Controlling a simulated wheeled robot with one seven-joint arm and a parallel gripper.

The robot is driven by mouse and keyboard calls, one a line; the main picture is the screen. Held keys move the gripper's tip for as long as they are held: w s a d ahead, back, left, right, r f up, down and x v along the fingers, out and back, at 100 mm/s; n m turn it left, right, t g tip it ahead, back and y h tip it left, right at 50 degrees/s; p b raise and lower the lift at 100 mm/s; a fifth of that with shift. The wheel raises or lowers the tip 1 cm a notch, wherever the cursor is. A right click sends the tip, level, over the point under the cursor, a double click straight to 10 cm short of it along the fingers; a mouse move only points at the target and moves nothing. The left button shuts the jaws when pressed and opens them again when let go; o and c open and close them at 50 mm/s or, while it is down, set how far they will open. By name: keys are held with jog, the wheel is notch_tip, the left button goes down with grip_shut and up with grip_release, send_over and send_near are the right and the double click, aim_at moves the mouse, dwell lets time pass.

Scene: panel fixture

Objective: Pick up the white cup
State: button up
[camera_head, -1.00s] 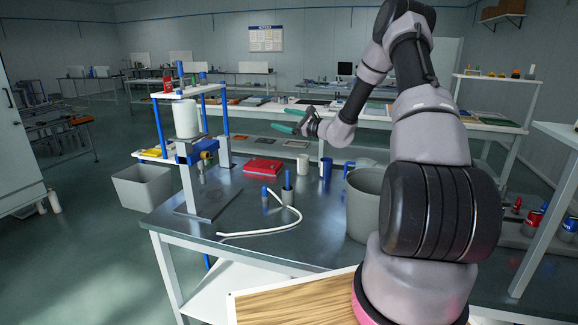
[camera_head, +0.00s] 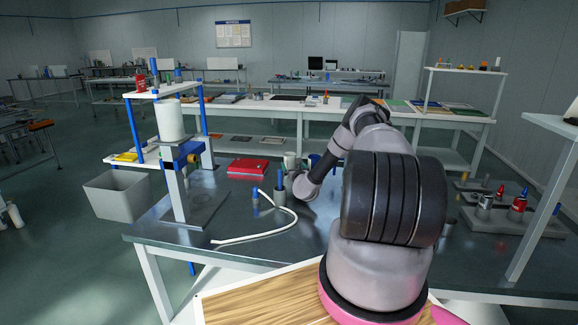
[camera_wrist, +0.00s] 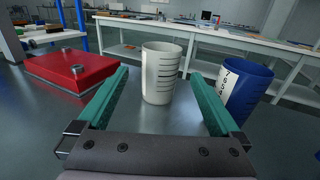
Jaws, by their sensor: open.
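The white cup (camera_wrist: 161,72) stands upright on the metal table in the wrist view, with dark graduation marks on its right side. In the head view the cup (camera_head: 290,160) shows partly, behind my arm. My gripper (camera_wrist: 160,80) has two green fingers, spread wide. In the wrist view the cup appears between the fingers, near the tips, with a gap on each side. In the head view the fingers are hidden by my arm.
A blue cup (camera_wrist: 246,90) with a white marked band stands close to the right finger. A red box (camera_wrist: 72,68) lies left of the left finger.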

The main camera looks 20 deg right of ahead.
aim_at(291, 161)
jog(key=shift+w+d, duration=0.2)
jog(key=shift+w, duration=0.75)
jog(key=shift+w+d, duration=0.2)
jog(key=shift+w, duration=0.75)
jog(key=shift+w+d, duration=0.2)
jog(key=shift+w, duration=0.75)
jog(key=c, duration=1.3)
